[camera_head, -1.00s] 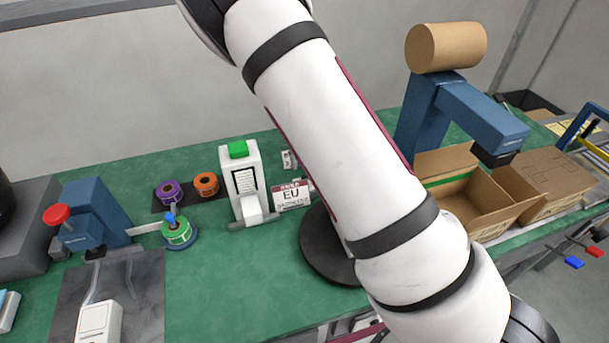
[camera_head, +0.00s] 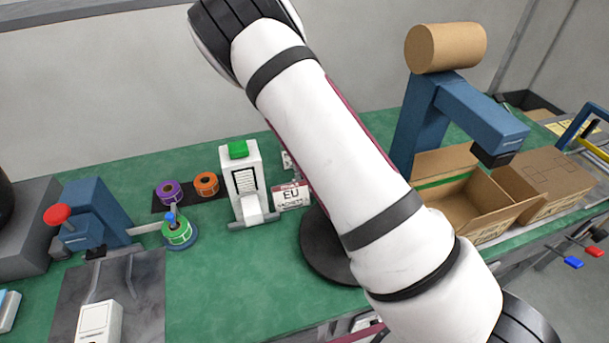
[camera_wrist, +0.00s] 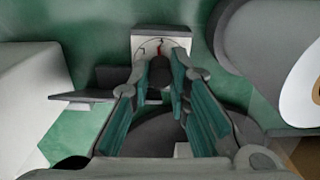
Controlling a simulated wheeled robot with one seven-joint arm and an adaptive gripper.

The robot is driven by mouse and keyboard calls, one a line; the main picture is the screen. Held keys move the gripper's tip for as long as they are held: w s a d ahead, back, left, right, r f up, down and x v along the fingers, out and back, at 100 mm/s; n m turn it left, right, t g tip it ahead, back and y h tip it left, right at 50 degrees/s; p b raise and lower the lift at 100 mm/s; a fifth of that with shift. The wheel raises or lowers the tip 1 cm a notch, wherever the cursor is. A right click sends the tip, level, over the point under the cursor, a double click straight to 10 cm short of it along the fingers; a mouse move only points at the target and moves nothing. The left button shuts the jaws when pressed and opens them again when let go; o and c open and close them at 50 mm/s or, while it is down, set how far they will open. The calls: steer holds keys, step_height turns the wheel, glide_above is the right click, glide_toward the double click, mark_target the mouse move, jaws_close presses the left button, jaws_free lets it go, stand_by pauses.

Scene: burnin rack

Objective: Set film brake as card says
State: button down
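In the wrist view, a pale box with a white dial face (camera_wrist: 161,46) and a red pointer lies ahead of my gripper (camera_wrist: 161,66). The pointer stands near upright. The two teal-padded fingers are apart, on either side of a dark, knob-like part (camera_wrist: 160,74) below the dial. Whether they press on it I cannot tell. A white card with a red top band (camera_head: 291,196) reads "EU" in the head view; its smaller line is hard to read.
A white dispenser with a green top (camera_head: 245,186) stands left of the card. Purple (camera_head: 168,192), orange (camera_head: 205,184) and green (camera_head: 177,231) rolls sit further left. Open cartons (camera_head: 470,205) and a blue post with a brown roll (camera_head: 445,47) are at right.

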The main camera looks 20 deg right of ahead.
steer(key=shift+m, duration=0.7)
steer(key=c, duration=1.5)
jaws_free()
steer(key=shift+r, duration=0.1)
step_height(320, 180, up, 12)
steer(key=shift+f, duration=0.1)
